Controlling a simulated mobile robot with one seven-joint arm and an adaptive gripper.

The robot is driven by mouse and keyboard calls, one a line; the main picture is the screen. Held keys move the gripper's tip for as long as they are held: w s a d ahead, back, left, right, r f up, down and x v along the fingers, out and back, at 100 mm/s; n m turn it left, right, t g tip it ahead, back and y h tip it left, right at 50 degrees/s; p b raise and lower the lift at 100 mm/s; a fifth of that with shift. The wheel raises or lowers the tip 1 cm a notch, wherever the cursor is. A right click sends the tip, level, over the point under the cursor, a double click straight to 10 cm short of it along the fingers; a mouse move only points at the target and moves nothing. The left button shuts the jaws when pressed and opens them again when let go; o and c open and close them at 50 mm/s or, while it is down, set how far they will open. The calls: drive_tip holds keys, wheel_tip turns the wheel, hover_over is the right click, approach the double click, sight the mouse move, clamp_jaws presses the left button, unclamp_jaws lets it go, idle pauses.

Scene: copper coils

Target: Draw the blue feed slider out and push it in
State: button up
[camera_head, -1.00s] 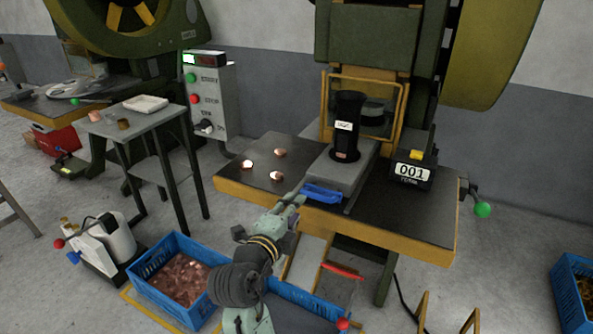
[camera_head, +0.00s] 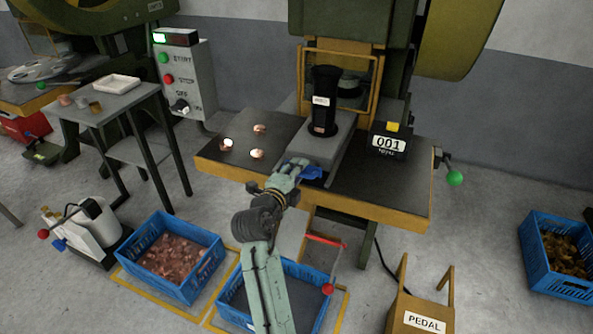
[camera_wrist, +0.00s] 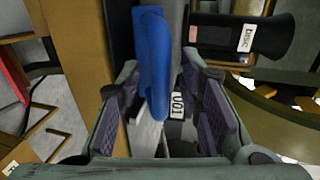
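The blue feed slider handle (camera_head: 313,173) sits at the front end of a grey block (camera_head: 318,149) on the press table. My gripper (camera_head: 298,170) is at the handle and covers its left part in the head view. In the wrist view, the blue handle (camera_wrist: 154,62) stands in the space between my two purple-padded fingers (camera_wrist: 168,112). The fingers are apart, with a visible gap at the handle's right side. Whether the left finger touches it I cannot tell. A black labelled tube (camera_head: 323,101) stands upright on the grey block.
Three copper pieces (camera_head: 257,153) lie on the dark table top (camera_head: 380,185) left of the slider. A counter box (camera_head: 389,145) stands to the right. A red-handled lever (camera_head: 326,241) and blue crates (camera_head: 180,288) are below the table. A green-knobbed lever (camera_head: 455,178) is at right.

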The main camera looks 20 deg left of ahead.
drive_tip(key=shift+c, duration=0.2)
clamp_jaws()
idle(0.3)
idle(0.4)
